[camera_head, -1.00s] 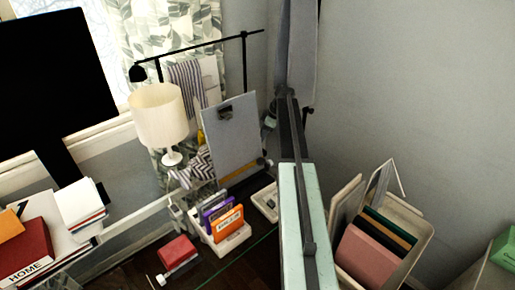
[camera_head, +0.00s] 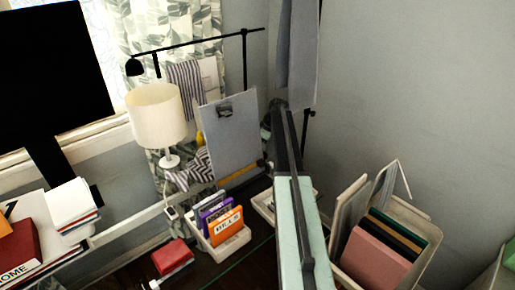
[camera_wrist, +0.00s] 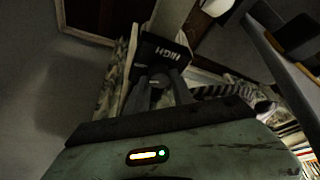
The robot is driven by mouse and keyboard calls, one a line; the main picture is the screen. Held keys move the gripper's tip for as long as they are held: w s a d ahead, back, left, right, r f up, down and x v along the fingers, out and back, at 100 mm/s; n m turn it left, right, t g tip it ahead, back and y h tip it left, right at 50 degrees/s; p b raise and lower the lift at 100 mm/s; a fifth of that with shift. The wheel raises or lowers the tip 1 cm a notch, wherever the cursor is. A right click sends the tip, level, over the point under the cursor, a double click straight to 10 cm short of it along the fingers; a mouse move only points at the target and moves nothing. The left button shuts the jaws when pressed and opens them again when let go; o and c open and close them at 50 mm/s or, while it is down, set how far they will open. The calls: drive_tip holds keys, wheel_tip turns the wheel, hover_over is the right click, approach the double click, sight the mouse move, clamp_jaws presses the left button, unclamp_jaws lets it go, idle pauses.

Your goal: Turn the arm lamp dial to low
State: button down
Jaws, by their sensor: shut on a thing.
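The arm lamp has a black head (camera_head: 134,67) and a long thin black arm near the curtain in the head view. In the wrist view, a dark block (camera_wrist: 166,53) with white lettering, apparently a HIGH label, lies just beyond my gripper (camera_wrist: 161,84). My gripper is shut on a small grey part between its fingers, seemingly the lamp's dial (camera_wrist: 160,78). The fingers cover much of it, so its setting cannot be read. In the head view my arm hides the gripper and the dial.
A cream table lamp (camera_head: 156,117) and a grey clipboard (camera_head: 232,137) stand left of my arm. A white tray of coloured cases (camera_head: 224,246) and a red box (camera_head: 172,257) sit low in front. A bin of books (camera_head: 421,230) is close on the right.

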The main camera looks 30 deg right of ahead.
drive_tip(key=m, duration=0.2)
drive_tip(key=shift+a+m+t+h, duration=0.1)
drive_tip(key=shift+m+t+h, duration=0.3)
drive_tip(key=c, duration=1.1)
unclamp_jaws()
drive_tip(key=p+v, duration=0.7)
drive_tip(key=v, duration=0.1)
drive_tip(key=shift+f, duration=0.1)
